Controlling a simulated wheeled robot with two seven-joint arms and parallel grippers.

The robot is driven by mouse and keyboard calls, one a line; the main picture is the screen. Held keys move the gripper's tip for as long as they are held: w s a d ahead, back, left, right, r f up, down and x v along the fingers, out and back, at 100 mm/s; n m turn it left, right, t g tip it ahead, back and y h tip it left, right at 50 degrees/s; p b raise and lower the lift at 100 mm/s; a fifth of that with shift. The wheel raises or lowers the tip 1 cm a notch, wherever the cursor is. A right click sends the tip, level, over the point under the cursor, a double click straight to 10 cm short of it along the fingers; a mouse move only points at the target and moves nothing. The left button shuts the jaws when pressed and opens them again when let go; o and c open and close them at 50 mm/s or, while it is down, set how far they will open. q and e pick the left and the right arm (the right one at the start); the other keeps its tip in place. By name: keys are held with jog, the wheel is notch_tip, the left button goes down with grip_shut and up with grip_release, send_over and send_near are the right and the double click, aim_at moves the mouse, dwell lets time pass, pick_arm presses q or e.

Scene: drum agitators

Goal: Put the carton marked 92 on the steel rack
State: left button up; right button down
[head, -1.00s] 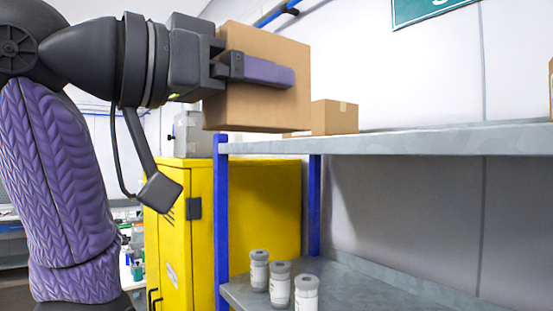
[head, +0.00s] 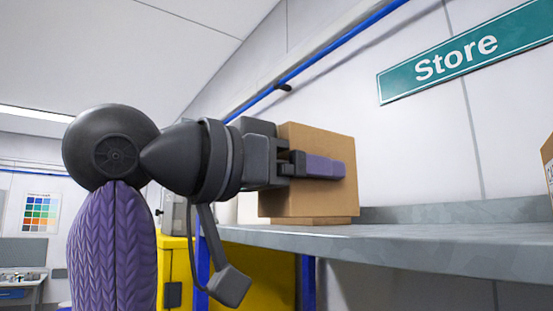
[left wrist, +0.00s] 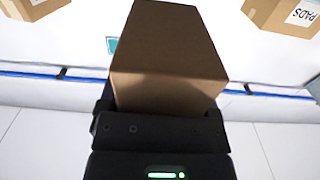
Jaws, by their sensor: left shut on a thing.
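A plain brown carton (head: 318,142) is held in my left gripper (head: 325,165), which is shut on it; one purple-padded finger lies across its near side. The carton is roughly upright, over the left part of the upper shelf of the steel rack (head: 430,240). Its underside is close above shelf level; I cannot tell whether it touches anything. No number shows on its visible faces. In the left wrist view the carton (left wrist: 168,55) extends out from the gripper (left wrist: 160,115). My right gripper is out of view.
Another carton (head: 312,220) shows low behind the held one. A carton (head: 548,165) stands at the right edge. The shelf between is clear. A yellow cabinet (head: 255,275) stands behind the rack's blue post (head: 203,272). A green Store sign (head: 460,50) hangs on the wall.

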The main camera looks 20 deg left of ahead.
pick_arm(q)
jog(key=x, duration=0.4)
jog(key=shift+w+f+p, duration=0.15)
jog(key=shift+f+p, duration=0.1)
jog(key=shift+p, duration=0.15)
jog(key=p+x, duration=0.5)
jog(key=x, duration=0.5)
jog(key=shift+d, duration=0.15)
jog(key=shift+f, duration=0.3)
jog(key=shift+w+d+f, duration=0.1)
jog(key=shift+w+f, duration=0.05)
jog(key=shift+f, duration=0.1)
jog(key=shift+w+d+f, duration=0.15)
jog(key=shift+w+d, duration=0.05)
jog(key=shift+w, duration=0.15)
jog(key=shift+s+a, duration=0.1)
jog(key=shift+s, duration=0.05)
jog(key=o, duration=1)
jog(key=shift+s, duration=0.1)
jog(key=shift+o, duration=1.1)
